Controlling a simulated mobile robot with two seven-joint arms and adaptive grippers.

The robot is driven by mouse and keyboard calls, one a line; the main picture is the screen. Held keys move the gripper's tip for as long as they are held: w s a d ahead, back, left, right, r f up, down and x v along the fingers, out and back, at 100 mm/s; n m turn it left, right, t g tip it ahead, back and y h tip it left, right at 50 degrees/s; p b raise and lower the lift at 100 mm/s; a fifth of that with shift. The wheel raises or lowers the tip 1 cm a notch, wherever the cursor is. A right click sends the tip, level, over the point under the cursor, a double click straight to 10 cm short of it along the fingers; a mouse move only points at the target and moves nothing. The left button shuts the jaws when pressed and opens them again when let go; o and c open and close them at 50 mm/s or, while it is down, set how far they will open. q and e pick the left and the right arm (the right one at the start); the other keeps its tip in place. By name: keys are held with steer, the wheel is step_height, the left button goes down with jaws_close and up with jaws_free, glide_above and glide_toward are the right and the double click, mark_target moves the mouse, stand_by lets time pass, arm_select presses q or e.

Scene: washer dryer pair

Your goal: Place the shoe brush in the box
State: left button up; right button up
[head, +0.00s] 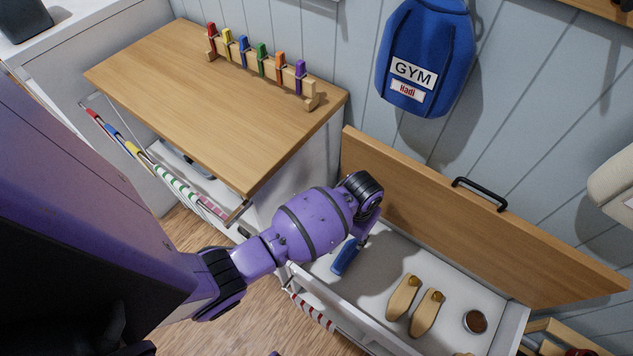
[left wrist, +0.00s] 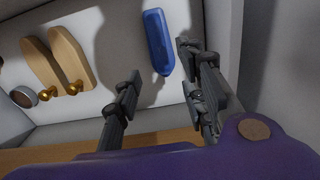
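A long blue object (head: 346,257), which I take to be the shoe brush, lies inside the open white box (head: 517,325), near its left end. It also shows in the left wrist view (left wrist: 158,40); no bristles are visible. My left gripper (head: 366,240) is over the box at the blue object. In the left wrist view my left gripper (left wrist: 158,68) has its fingers wide apart, with the blue object's near end showing between and beyond them. I see no contact. My right gripper is not in view.
The box's wooden lid (head: 480,220) stands open behind. Two wooden shoe trees (head: 413,306) and a round tin (head: 475,321) lie in the box. A wood-topped cabinet (head: 215,95) with a colored peg rack stands left. A blue gym bag (head: 425,60) hangs on the wall.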

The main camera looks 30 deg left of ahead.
arm_select(q)
steer(key=s+f+t+h, duration=0.1)
steer(key=s+f+t, duration=0.15)
steer(key=s, duration=0.65)
steer(key=s+a+r+t, duration=0.2)
steer(key=s+r, duration=0.1)
steer(key=s, duration=0.8)
steer(key=s+a+r+t, duration=0.2)
steer(key=s+a+r, duration=0.1)
steer(key=s, duration=0.9)
steer(key=shift+a+r+y, duration=0.2)
steer(key=shift+a+y, duration=0.1)
steer(key=shift+y, duration=0.1)
steer(key=shift+t, duration=0.25)
steer(key=shift+s+a+f, duration=0.1)
steer(key=shift+s+a, duration=0.05)
steer(key=shift+s, duration=0.6)
steer(key=shift+s+a+f, duration=0.1)
steer(key=shift+s+a, duration=0.05)
steer(key=shift+s, duration=0.6)
